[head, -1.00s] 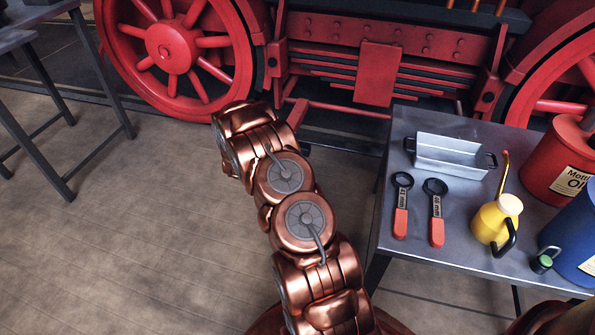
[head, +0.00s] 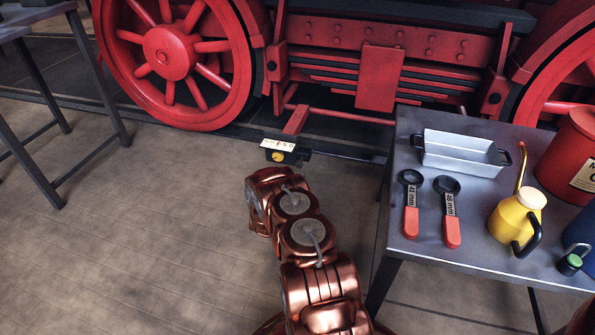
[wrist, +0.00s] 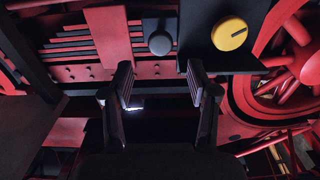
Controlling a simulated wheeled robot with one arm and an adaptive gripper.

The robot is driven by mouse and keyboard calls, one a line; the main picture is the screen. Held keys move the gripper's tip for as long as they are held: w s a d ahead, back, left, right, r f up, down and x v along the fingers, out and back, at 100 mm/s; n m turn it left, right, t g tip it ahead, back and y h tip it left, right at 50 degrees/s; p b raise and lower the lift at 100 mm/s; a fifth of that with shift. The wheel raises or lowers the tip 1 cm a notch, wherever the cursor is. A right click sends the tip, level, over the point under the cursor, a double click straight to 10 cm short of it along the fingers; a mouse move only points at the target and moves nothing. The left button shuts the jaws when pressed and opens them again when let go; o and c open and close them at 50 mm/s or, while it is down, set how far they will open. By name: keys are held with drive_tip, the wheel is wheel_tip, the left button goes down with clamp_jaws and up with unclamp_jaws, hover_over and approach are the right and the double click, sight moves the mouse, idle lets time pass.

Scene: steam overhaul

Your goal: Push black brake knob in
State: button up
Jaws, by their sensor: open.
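The black knob (wrist: 160,42) is a round dark disc on a dark panel in the wrist view. A yellow round knob (wrist: 230,33) with a dark pointer line is beside it, to the right. My gripper (wrist: 160,85) is open and empty, its two fingers apart below the black knob in the picture. The black knob lies roughly in line with the gap between them, and no finger visibly touches it. In the head view, a small control box (head: 285,152) with a white label and a yellow knob stands beyond my arm, and my gripper is hidden there.
The red locomotive wheel (head: 172,55) and frame are behind the box. A grey table (head: 410,262) at right holds two wrenches, a metal tray (head: 460,152), a yellow oil can (head: 515,220) and drums. A dark table stands at left. Floor between is clear.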

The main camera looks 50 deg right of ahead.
sight(299, 165)
drive_tip(key=shift+b+x, duration=0.9)
drive_tip(key=shift+x, duration=1.9)
drive_tip(key=shift+c, duration=0.2)
clamp_jaws()
